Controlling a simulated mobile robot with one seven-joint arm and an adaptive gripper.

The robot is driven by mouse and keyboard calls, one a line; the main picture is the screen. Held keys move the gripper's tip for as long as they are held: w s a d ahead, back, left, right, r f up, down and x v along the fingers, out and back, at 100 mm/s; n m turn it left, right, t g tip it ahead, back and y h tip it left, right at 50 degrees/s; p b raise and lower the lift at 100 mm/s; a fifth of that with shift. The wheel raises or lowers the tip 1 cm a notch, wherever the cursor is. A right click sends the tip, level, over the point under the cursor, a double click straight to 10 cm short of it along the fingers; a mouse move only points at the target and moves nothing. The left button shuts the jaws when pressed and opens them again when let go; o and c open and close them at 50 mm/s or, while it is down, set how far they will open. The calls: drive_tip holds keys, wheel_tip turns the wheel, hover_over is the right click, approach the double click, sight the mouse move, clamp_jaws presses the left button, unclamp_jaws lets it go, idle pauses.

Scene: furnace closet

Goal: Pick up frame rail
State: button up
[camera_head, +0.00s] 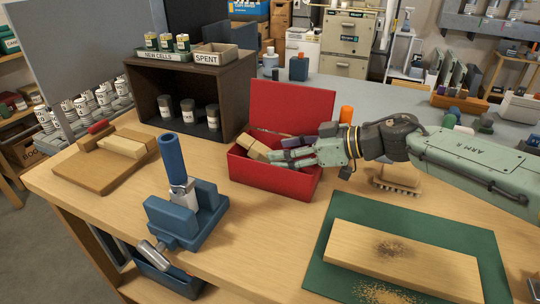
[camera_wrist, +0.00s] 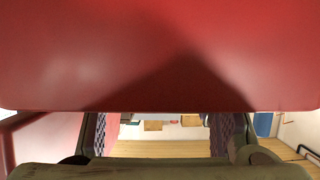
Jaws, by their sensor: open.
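No piece is labelled as the frame rail. Wooden candidates are a pale bar (camera_head: 122,146) lying on a wooden board at the left and a long plank (camera_head: 400,258) with dark dust on a green mat. My gripper (camera_head: 277,152) reaches in from the right over the open red box (camera_head: 276,184), near a tan block (camera_head: 252,147) at the box's left inside. Whether it touches the block is unclear. In the wrist view my gripper (camera_wrist: 160,135) is open, its two dark finger pads apart with nothing seen between them. A red surface (camera_wrist: 160,55) fills the upper part.
The red lid (camera_head: 290,104) stands up behind the box. A blue vise (camera_head: 185,215) stands in front of it, and a dark cubby (camera_head: 190,90) holds several canisters. A brush (camera_head: 397,180) lies under my arm. Bare bench lies between the vise and green mat (camera_head: 322,270).

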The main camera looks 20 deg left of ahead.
drive_tip(key=x, duration=0.3)
drive_tip(key=shift+a+p, duration=0.35)
drive_tip(key=shift+f, duration=0.1)
drive_tip(key=shift+c, duration=0.6)
clamp_jaws()
